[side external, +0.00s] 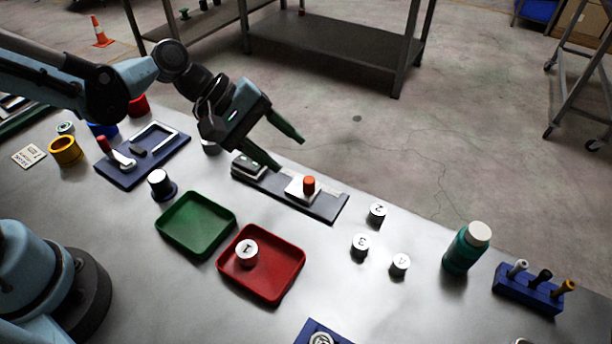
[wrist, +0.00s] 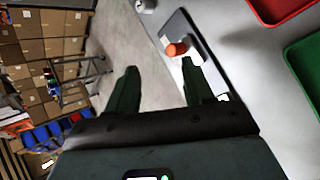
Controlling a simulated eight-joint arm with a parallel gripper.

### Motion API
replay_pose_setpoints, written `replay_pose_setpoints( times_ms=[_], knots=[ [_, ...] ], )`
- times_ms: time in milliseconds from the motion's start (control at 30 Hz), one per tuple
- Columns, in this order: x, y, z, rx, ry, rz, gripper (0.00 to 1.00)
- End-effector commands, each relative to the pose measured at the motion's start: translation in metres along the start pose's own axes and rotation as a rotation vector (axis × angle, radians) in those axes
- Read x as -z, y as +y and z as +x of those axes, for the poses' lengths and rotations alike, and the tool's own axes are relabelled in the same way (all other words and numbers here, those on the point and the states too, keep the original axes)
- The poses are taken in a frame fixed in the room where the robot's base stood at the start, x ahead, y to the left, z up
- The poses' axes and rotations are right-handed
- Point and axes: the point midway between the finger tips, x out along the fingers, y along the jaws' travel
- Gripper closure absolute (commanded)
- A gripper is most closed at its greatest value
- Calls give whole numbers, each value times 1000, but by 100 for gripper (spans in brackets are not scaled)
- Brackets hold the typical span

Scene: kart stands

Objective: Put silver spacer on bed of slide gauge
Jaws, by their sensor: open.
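The slide gauge has a dark flat bed (side external: 325,205) near the table's far edge, with a grey block at its left end. Its pale carriage (side external: 294,190) has an orange knob (side external: 309,184), which also shows in the wrist view (wrist: 177,49). My gripper (side external: 289,154) is open and empty; in the side view its fingers appear above and behind the gauge. In the wrist view one finger overlaps the gauge. A grey cylinder (side external: 211,147) is partly hidden below my wrist. Silvery numbered cylinders stand right of the gauge; I cannot tell which piece is the silver spacer.
A green tray (side external: 161,228) is empty; a red tray (side external: 288,292) holds a cylinder marked 1 (side external: 246,253). A teal bottle (side external: 462,252) and a blue peg rack (side external: 528,292) stand right. A blue clamp fixture (side external: 122,180) lies left. The front right table is mostly clear.

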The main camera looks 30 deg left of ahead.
Motion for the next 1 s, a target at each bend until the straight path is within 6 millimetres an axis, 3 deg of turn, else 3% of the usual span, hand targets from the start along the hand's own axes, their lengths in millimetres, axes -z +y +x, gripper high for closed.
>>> replay_pose_setpoints(
  times_ms=[200,500,700,733,1000],
  knots=[
    [27,-24,-60,91,240,390,48],
    [55,-68,-131,344,482,898,48],
    [63,-86,-153,470,542,1078,47],
    [63,-87,-155,480,545,1092,43],
    [64,-88,-157,496,551,1115,43]
  ],
)
